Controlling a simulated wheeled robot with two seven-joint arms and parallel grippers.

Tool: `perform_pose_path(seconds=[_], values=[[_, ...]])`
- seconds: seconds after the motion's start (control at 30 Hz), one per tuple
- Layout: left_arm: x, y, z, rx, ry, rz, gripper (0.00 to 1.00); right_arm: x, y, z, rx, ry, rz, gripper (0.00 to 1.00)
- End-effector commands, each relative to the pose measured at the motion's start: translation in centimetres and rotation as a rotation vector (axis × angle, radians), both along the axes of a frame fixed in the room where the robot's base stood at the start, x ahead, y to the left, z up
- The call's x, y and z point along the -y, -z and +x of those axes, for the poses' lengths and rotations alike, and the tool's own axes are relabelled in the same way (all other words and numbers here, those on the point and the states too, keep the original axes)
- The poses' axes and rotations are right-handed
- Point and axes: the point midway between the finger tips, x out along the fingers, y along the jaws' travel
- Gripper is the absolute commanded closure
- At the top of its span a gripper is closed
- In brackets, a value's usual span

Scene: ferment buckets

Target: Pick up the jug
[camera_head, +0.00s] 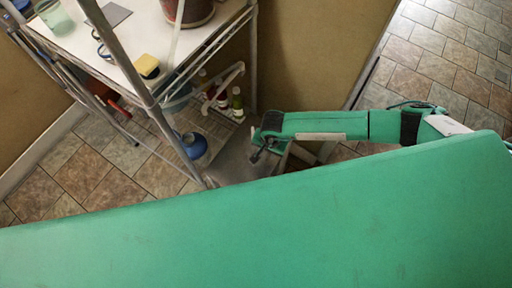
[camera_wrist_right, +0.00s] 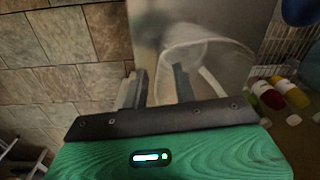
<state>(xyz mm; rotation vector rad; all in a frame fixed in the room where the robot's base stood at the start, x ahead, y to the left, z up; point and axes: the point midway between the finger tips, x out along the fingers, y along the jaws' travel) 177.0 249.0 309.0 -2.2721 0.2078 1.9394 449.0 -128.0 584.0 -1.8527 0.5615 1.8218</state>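The jug appears to be the grey, translucent vessel (camera_head: 232,162) low beside the shelf rack in the head view, partly hidden by a large green surface. In the right wrist view the jug (camera_wrist_right: 232,28) fills the upper middle, with a pale loop like a handle on it. My right gripper (camera_head: 262,148) is at the jug. In the wrist view its two fingers (camera_wrist_right: 158,88) are apart, with one finger over the loop area and the other to its left. I cannot tell whether they touch the jug. My left gripper is not in view.
A metal rack with a white top (camera_head: 140,38) stands at upper left, carrying a yellow sponge (camera_head: 147,66) and a brown pot (camera_head: 188,10). Small bottles (camera_head: 237,102) and a blue object (camera_head: 193,146) are lower down. Tiled floor (camera_head: 95,175) is clear at left.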

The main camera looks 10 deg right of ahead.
Motion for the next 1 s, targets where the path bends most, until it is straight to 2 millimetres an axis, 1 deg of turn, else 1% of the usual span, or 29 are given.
perform_pose_path(seconds=[0.03, 0.1, 0.33, 0.37, 0.4, 0.5, 0.87, 1.0], values=[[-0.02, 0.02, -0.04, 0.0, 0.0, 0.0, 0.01, -0.05, 0.56, -0.06, -0.001, 0.001, 0.0, 0.72], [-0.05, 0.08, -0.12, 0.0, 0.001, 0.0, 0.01, -0.04, 0.98, -0.04, -0.001, 0.0, -0.001, 0.72], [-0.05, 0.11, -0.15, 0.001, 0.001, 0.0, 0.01, -0.02, 1.17, 0.0, 0.0, 0.0, 0.0, 0.72], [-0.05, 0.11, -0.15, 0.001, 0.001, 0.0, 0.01, -0.02, 1.16, 0.0, 0.0, 0.0, 0.0, 0.74], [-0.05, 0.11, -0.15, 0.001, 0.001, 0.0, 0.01, -0.02, 1.16, 0.0, 0.0, 0.0, 0.0, 0.82], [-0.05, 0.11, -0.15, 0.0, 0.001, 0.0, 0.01, -0.02, 1.15, 0.0, 0.0, 0.0, 0.0, 1.0], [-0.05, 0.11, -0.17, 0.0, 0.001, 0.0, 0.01, -0.03, 1.08, 0.02, 0.0, 0.0, 0.0, 1.0], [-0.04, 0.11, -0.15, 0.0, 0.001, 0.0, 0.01, -0.06, 0.52, 0.05, 0.001, 0.0, 0.001, 1.0]])
